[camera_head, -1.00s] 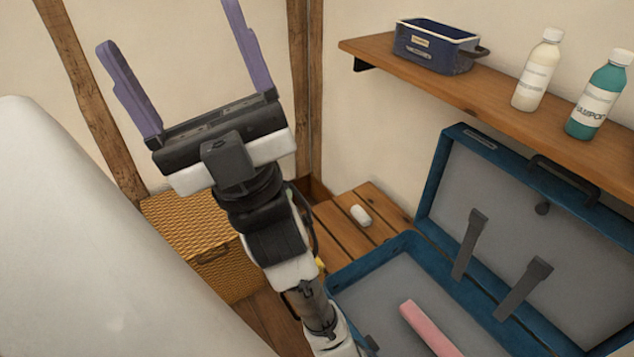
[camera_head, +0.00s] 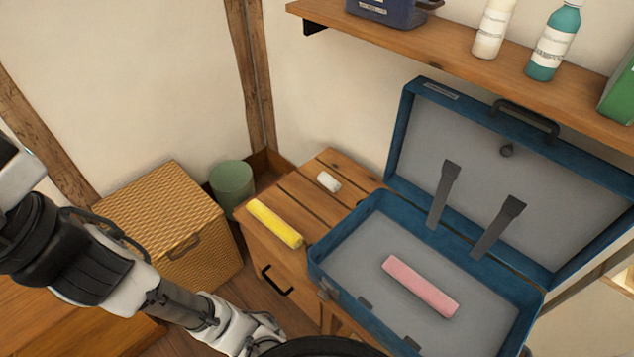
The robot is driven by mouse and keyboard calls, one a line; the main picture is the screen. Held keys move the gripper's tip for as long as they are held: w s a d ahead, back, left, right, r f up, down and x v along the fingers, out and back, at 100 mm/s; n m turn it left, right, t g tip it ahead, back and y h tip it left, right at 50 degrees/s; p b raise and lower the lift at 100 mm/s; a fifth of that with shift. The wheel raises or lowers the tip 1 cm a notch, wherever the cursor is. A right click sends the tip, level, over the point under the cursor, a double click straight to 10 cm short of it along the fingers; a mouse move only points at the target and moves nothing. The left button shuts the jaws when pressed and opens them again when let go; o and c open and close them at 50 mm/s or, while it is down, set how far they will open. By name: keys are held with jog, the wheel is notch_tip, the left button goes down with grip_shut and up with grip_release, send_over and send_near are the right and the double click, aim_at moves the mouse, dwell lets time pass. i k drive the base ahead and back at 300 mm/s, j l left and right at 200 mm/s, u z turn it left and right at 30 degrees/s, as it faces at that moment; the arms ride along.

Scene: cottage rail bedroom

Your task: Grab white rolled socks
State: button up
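A small white roll (camera_head: 328,181), which looks like the white rolled socks, lies on the slatted wooden top (camera_head: 318,212) of a low cabinet, left of the open blue suitcase. Nothing touches it. My arm stands at the lower left of the head view, and its gripper end is outside the picture on the left. I cannot see the fingers now.
A yellow roll (camera_head: 274,223) lies near the cabinet's left edge. The open blue suitcase (camera_head: 345,232) holds a pink roll (camera_head: 420,286), and its lid stands up behind. A wicker box (camera_head: 165,220) and green bin (camera_head: 231,186) stand left. A shelf (camera_head: 450,45) with bottles overhangs.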

aim_at(326, 180)
jog(key=i+j+z, duration=0.1)
jog(key=i+j, duration=0.55)
jog(key=j, duration=0.25)
jog(key=i+j+z, duration=0.15)
jog(key=i+j, duration=0.15)
jog(key=j, duration=0.15)
